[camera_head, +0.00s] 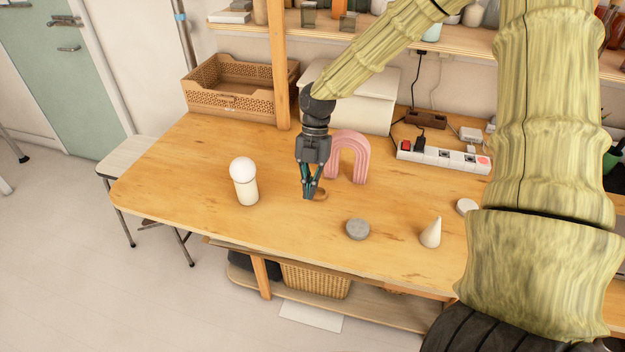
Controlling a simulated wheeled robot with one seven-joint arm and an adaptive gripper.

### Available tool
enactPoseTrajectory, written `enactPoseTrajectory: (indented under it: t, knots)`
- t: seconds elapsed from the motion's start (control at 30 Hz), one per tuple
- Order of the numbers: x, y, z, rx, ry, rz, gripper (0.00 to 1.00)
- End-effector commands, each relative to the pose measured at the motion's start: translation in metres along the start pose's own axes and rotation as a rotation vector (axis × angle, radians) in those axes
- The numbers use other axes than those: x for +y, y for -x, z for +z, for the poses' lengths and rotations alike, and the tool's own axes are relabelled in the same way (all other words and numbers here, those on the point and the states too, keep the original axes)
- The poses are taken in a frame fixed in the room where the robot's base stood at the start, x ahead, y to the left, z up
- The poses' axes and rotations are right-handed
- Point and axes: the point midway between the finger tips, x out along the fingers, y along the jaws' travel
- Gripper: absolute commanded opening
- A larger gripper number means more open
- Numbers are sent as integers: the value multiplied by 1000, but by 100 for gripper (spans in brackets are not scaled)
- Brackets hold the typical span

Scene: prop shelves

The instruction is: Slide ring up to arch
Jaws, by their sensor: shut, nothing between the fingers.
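The pink arch (361,160) stands upright on the wooden table, behind and to the right of my gripper. My gripper (309,196) points down at the table top in front of the arch's left leg, with its fingers shut and empty. A small brown ring (321,194) lies flat on the table right at the fingertips, on their right side. The fingers partly hide the ring, and I cannot tell whether they touch it or reach into its hole. A short gap of bare table shows between ring and arch.
A white-topped lamp-like piece (245,183) stands to the left. A power strip (443,157) lies at the back right. The table's left part (180,175) is clear.

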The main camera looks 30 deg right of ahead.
Motion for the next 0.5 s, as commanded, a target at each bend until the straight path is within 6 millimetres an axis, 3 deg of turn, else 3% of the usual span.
enactPoseTrajectory:
  t: [0.4,0.5]
  knots:
    - [-2,-58,0,1,-3,-2,0]
    - [-2,-63,5,-1,-6,2,0]
